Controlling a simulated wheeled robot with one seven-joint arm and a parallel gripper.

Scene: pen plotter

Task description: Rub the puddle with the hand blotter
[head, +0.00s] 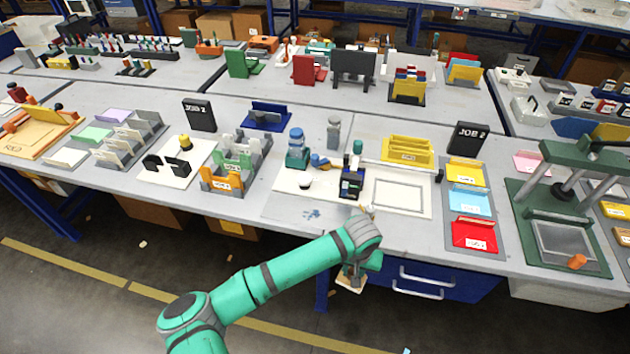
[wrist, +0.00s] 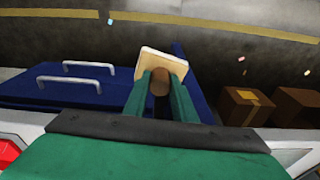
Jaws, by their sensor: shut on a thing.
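The hand blotter, a pale square plate with a brown knob, shows below my arm's end in the head view (head: 350,284). It also shows in the wrist view (wrist: 164,62). My gripper (wrist: 160,84) is shut on its knob, with a green finger on each side. In the head view my gripper (head: 352,270) is in front of the table's front edge, beside the blue drawers and apart from the tabletop. The puddle (head: 311,214) is a small patch of blue spots on the grey tabletop, up and left of the blotter. My gripper partly hides the blotter.
A white board (head: 410,209) with a black-and-blue device (head: 352,182) lies just behind the puddle. A blue-green bottle (head: 297,150) stands behind it. A tray of coloured cards (head: 489,234) and a green press (head: 560,190) are to the right. Blue drawers (head: 440,288) hang below the tabletop.

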